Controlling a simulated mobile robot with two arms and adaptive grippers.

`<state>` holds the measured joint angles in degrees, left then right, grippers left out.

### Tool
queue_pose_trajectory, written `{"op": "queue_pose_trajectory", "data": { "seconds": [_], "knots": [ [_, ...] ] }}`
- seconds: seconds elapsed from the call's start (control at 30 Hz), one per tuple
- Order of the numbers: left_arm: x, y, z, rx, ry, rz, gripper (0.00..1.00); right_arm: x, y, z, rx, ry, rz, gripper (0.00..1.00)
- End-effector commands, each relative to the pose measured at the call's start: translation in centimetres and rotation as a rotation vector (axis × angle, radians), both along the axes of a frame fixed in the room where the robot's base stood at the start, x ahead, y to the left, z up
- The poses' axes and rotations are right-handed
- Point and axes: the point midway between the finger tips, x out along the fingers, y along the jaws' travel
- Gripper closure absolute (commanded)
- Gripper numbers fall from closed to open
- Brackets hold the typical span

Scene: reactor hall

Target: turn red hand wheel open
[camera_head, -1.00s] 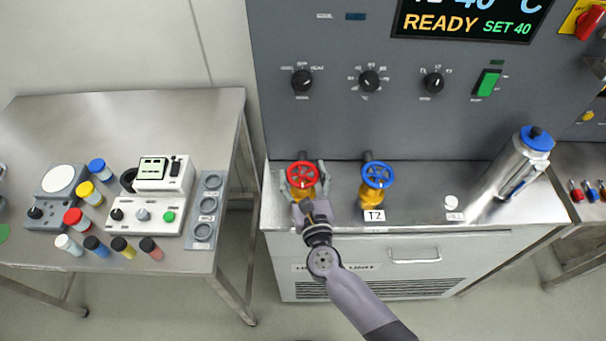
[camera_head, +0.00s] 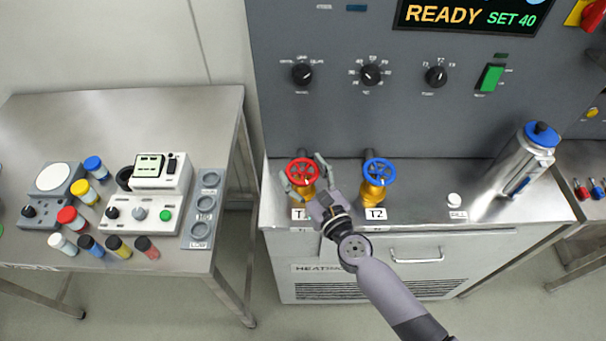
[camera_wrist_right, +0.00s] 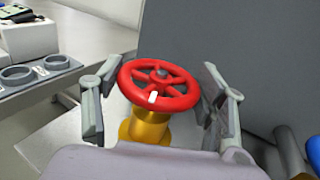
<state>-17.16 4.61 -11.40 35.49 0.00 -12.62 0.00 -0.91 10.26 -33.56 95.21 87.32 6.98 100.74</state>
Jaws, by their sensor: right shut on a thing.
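The red hand wheel (camera_head: 302,171) sits on a brass valve body at the left of the steel bench top. In the right wrist view the wheel (camera_wrist_right: 159,84) is level in the middle, with a white mark on its near rim. My right gripper (camera_head: 301,166) is shut on the red wheel, one finger on each side of the rim. The fingers also flank it in the wrist view (camera_wrist_right: 160,66). The palm hides the lower valve body and part of its label. My left gripper is not in view.
A blue hand wheel (camera_head: 380,171) on a second valve labelled T2 (camera_head: 375,213) stands close to the right. The grey control panel (camera_head: 440,120) rises behind. A steel cylinder with a blue cap (camera_head: 523,160) stands farther right. A side table (camera_head: 215,110) with jars is at left.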

Motion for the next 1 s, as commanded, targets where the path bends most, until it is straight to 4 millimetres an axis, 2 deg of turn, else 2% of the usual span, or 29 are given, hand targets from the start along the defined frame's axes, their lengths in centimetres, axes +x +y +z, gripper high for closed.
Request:
{"op": "queue_pose_trajectory", "data": {
  "seconds": [0.57,1.0],
  "knots": [
    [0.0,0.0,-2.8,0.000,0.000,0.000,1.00,0.1,-0.2,-0.4,-0.005,0.000,0.198,0.62],
    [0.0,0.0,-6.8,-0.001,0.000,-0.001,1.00,0.2,-0.2,-0.5,-0.002,-0.001,0.436,0.62]
  ]
}}
